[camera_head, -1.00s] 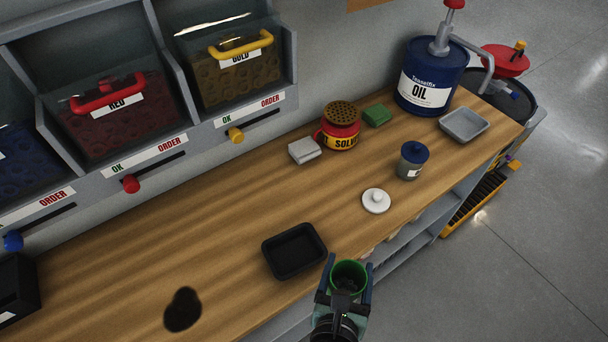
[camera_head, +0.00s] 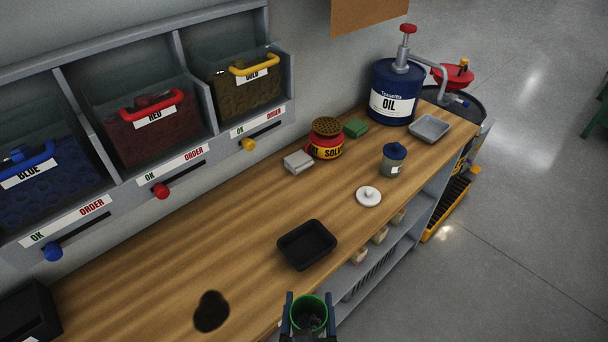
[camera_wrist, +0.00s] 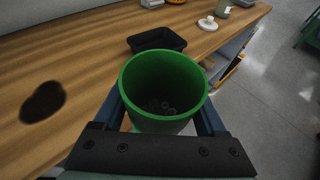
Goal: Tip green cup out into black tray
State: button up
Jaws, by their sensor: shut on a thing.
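The green cup (camera_head: 311,306) is held upright between the fingers of my gripper (camera_head: 306,312), beyond the bench's front edge. The wrist view shows the cup (camera_wrist: 163,80) from above, with several small grey pieces, perhaps nuts, at its bottom. My gripper is shut on the cup, a finger on each side. The black tray (camera_head: 306,245) lies on the wooden bench just beyond the cup, near the front edge; it looks empty. It also shows behind the cup in the wrist view (camera_wrist: 157,39), partly hidden by the cup's rim.
A dark stain (camera_head: 211,312) lies on the bench (camera_head: 170,262) left of the tray. A white lid (camera_head: 368,196), a grey jar (camera_head: 393,160), a red solvent can (camera_head: 326,140) and a blue oil drum (camera_head: 396,92) stand farther right. Bins line the wall. The bench around the tray is clear.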

aim_at(305, 245)
jog(key=i, duration=0.95)
jog(key=k+l, duration=0.1)
jog(key=k, duration=0.35)
jog(key=k+l+z, duration=0.1)
jog(key=k, duration=0.4)
jog(key=i+l+z, duration=0.15)
jog(key=i, duration=0.2)
